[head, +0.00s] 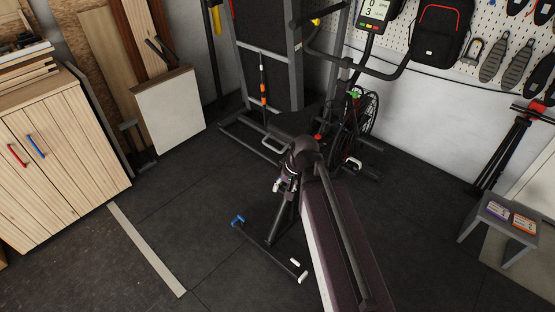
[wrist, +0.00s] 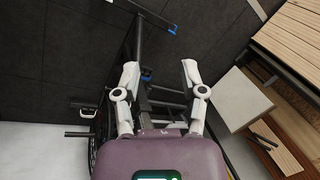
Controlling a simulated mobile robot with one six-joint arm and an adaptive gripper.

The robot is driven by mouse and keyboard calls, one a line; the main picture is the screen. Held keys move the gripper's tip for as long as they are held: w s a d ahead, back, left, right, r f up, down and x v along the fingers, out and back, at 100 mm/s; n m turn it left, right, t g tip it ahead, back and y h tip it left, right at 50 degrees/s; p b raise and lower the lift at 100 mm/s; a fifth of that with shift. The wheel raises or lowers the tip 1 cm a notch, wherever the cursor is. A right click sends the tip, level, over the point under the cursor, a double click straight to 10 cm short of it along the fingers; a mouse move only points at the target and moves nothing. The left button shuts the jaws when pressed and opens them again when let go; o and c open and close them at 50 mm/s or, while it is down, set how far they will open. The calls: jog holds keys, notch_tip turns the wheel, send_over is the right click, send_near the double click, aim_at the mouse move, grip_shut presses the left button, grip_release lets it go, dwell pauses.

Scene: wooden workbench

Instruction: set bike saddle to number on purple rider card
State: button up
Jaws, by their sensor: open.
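The exercise bike's dark saddle (head: 292,122) appears in the middle of the head view, partly hidden behind my arm. My gripper (head: 283,184) is below it, near the bike's rear post. In the wrist view my gripper (wrist: 160,70) has its two white fingers spread, with dark bike frame (wrist: 143,48) beyond and between them; I cannot tell whether they touch anything. The purple rider card (head: 497,212) lies on a grey stool at the right, its number too small to read. The saddle's number scale cannot be made out.
An orange card (head: 525,223) lies beside the purple one on the stool (head: 482,219). The bike's rear foot bar (head: 262,246) has a blue end. A rack (head: 268,75) stands behind the bike and a wooden cabinet (head: 65,155) at left. Floor between cabinet and bike is clear.

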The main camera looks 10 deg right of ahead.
jog(key=w+f+m+t+y+b, duration=0.2)
jog(key=w+f+m+y+b, duration=0.15)
jog(key=m+b, duration=0.2)
jog(key=m+t+y+b, duration=0.4)
jog(key=m+t+b, duration=0.7)
jog(key=m+b, duration=0.65)
send_near(277, 151)
jog(key=v, duration=0.3)
jog(key=shift+d+f, duration=0.2)
jog(key=shift+f, duration=0.1)
jog(key=x, duration=1.4)
jog(key=shift+d, duration=0.1)
grip_shut()
